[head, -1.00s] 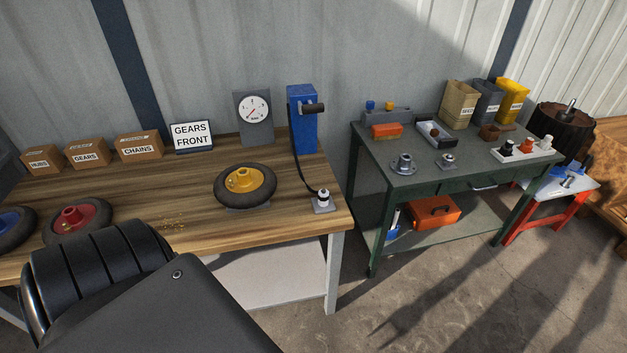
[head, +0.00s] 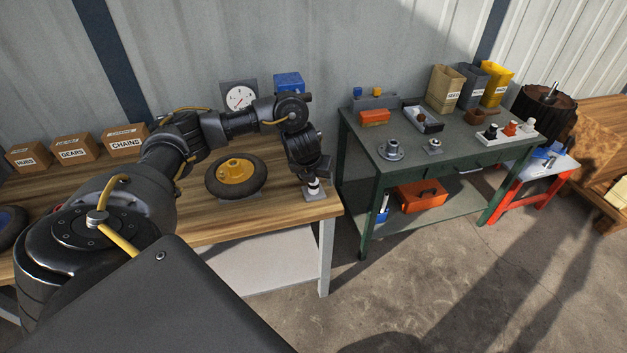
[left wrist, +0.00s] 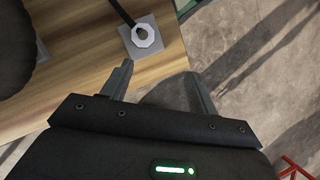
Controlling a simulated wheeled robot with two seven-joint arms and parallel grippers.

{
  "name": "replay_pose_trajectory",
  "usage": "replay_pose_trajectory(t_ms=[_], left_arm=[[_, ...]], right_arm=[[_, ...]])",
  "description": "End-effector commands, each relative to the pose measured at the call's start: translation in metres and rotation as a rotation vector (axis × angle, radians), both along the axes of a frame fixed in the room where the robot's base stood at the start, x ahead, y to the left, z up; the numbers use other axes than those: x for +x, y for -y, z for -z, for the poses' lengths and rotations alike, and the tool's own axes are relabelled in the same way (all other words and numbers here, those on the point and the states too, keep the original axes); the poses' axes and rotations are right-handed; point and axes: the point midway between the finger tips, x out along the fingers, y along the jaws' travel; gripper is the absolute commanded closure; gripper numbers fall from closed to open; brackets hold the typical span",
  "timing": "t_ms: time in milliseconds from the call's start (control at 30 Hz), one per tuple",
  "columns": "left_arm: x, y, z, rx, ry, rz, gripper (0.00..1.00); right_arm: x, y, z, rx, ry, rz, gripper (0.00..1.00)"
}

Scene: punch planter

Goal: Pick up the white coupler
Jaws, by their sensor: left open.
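The white coupler (head: 313,187) stands on a small grey plate (head: 311,196) at the right end of the wooden bench. In the left wrist view the coupler (left wrist: 149,36) is a white ring around a dark centre, with a black hose running up to it. My left gripper (head: 316,172) points down over the coupler and partly hides it in the head view. In the left wrist view the gripper (left wrist: 159,70) is open and empty, its two fingers apart, with the coupler beyond the fingertips. My right gripper is not in view.
A wheel with a yellow hub (head: 237,174) lies left of the coupler. A blue box-shaped post (head: 289,82) and a gauge (head: 239,97) stand behind my arm. A green table (head: 460,151) with several small parts is at the right, across a floor gap.

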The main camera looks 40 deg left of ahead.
Motion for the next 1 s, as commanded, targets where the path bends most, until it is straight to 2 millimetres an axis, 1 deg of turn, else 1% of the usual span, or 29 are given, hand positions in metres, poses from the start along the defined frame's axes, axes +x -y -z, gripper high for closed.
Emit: replay_pose_trajectory(t_ms=[33, 100, 200, 267, 367, 500, 600, 700, 800, 900, 1000], left_arm=[[-0.002, -0.011, -0.011, 0.039, 0.000, 0.021, 0.41], [-0.005, -0.020, -0.019, 0.073, -0.006, 0.042, 0.41], [-0.007, -0.025, -0.023, 0.092, -0.011, 0.054, 0.41], [-0.007, -0.025, -0.022, 0.093, -0.011, 0.054, 0.41], [-0.004, -0.025, -0.010, 0.091, -0.013, 0.053, 0.41], [0.003, -0.028, 0.013, 0.087, -0.015, 0.050, 0.41], [0.010, -0.030, 0.024, 0.088, -0.011, 0.050, 0.41], [0.013, -0.032, 0.029, 0.088, -0.011, 0.050, 0.41], [0.013, -0.032, 0.030, 0.088, -0.011, 0.050, 0.41], [0.014, -0.033, 0.032, 0.089, -0.011, 0.050, 0.41], [0.018, -0.035, 0.042, 0.088, -0.014, 0.048, 0.41]], right_arm=[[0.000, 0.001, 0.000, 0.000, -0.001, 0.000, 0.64], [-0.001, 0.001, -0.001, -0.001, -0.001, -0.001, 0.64], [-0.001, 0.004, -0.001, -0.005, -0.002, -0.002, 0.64], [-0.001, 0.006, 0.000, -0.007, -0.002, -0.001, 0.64], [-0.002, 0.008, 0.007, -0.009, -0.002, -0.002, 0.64], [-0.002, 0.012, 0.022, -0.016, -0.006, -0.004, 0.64], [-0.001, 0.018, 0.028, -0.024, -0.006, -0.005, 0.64], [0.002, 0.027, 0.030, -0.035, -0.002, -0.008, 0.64], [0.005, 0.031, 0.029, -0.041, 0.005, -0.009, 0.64], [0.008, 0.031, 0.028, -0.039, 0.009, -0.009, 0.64], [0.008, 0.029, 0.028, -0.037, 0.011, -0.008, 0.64]])
